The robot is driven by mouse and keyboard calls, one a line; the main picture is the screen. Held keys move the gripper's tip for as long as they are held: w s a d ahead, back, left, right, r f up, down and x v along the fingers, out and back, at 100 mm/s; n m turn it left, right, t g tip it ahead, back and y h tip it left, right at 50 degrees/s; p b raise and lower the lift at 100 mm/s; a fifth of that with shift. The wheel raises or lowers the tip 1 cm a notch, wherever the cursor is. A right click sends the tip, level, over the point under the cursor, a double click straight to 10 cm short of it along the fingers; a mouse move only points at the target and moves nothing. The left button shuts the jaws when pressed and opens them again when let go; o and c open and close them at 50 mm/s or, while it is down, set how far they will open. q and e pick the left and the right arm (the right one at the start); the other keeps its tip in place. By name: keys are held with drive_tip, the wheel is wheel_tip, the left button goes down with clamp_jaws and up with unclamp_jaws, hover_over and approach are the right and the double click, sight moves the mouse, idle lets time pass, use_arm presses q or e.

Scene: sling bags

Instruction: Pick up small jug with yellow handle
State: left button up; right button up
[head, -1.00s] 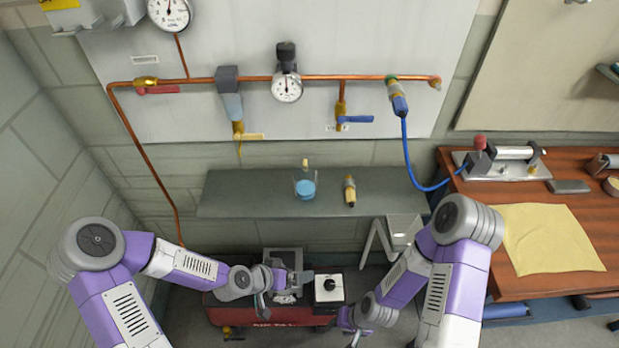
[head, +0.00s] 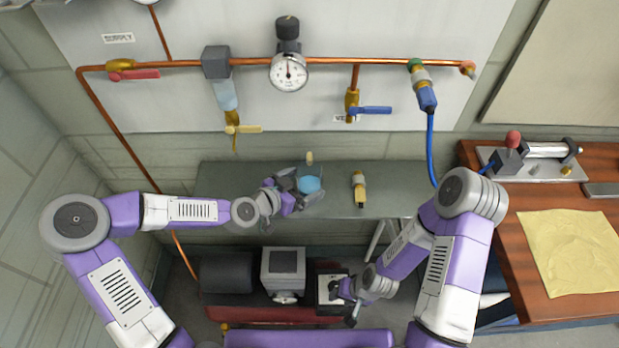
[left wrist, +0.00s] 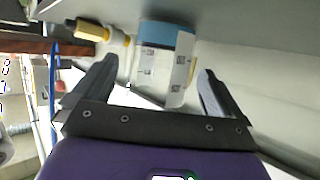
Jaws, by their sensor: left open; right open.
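The small jug (head: 311,184) stands on the grey shelf (head: 240,178) and looks clear with blue in it. A small tan-yellow piece behind it looks like its handle. My left gripper (head: 303,187) is open at the jug's left side, its fingers reaching toward it. In the left wrist view the jug (left wrist: 168,45) shows as a blue band and a pale labelled body between the open fingers (left wrist: 158,72). I cannot tell whether the fingers touch it. My right gripper (head: 349,302) is open and empty, low by the white-topped box.
A yellow and black fitting (head: 359,188) lies on the shelf to the right of the jug. Copper pipe, valves and a gauge (head: 289,71) are on the wall above. A wooden bench (head: 520,195) with a yellow cloth (head: 572,250) stands at right. A red machine (head: 270,313) stands below.

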sight(310, 174)
use_arm(q)
drive_tip(key=shift+x, duration=1.55)
drive_tip(key=shift+a, duration=0.1)
drive_tip(key=c, duration=1.1)
drive_tip(key=shift+o, duration=0.2)
